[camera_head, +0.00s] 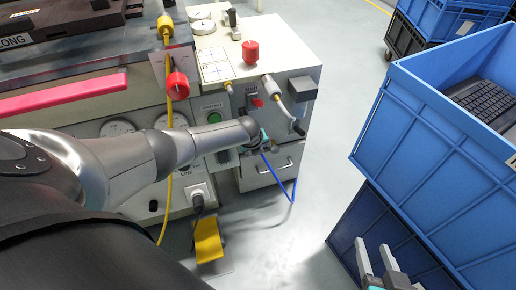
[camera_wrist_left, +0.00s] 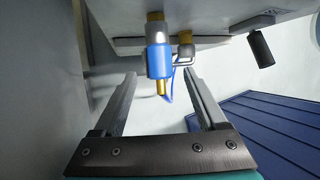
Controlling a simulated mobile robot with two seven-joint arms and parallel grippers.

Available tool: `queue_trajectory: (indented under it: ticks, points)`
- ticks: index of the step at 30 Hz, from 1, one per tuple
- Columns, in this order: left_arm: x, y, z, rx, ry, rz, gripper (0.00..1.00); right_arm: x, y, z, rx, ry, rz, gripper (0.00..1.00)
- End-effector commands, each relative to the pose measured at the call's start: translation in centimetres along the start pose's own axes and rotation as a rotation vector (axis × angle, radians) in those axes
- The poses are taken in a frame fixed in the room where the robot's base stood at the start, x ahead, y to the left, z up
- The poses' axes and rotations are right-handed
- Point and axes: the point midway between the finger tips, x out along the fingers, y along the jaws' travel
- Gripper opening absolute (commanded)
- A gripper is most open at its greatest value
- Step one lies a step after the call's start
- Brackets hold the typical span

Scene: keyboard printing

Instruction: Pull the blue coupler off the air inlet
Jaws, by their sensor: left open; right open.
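The blue coupler (camera_wrist_left: 159,62) shows upright in the left wrist view, below a brass fitting (camera_wrist_left: 155,16) that appears to be the air inlet. A brass end sticks out under the coupler, and a thin blue hose shows behind it. My left gripper (camera_wrist_left: 159,74) is open, with one finger to each side of the coupler in that view and visible gaps between. I cannot tell the depth. In the head view my left wrist hides the coupler, while the blue hose (camera_head: 281,178) hangs below. My right gripper (camera_head: 376,259) is open and empty at the lower right.
The machine cabinet (camera_head: 306,84) carries red knobs, gauges and a grey handle. A bent metal pipe with a second brass fitting (camera_wrist_left: 185,50) is close beside the coupler. Blue crates (camera_head: 420,145) stand at right. A yellow pedal (camera_head: 208,241) is on the floor.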

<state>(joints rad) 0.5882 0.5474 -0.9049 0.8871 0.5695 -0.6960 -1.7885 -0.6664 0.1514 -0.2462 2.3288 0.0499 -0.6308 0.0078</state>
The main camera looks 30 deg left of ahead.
Motion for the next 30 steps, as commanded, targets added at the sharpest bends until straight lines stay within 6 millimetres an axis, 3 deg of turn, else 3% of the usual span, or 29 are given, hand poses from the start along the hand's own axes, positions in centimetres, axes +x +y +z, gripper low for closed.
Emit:
queue_trajectory:
  ticks: [10, 30]
  points:
    - [0.05, -0.06, 0.01, 0.0, 0.0, -0.001, 0.75, 0.03, -0.11, -0.08, 0.001, 0.011, -0.003, 0.5]
    - [0.05, -0.04, 0.0, 0.0, 0.0, -0.001, 0.0, 0.03, -0.1, -0.05, 0.001, 0.01, -0.003, 0.5]
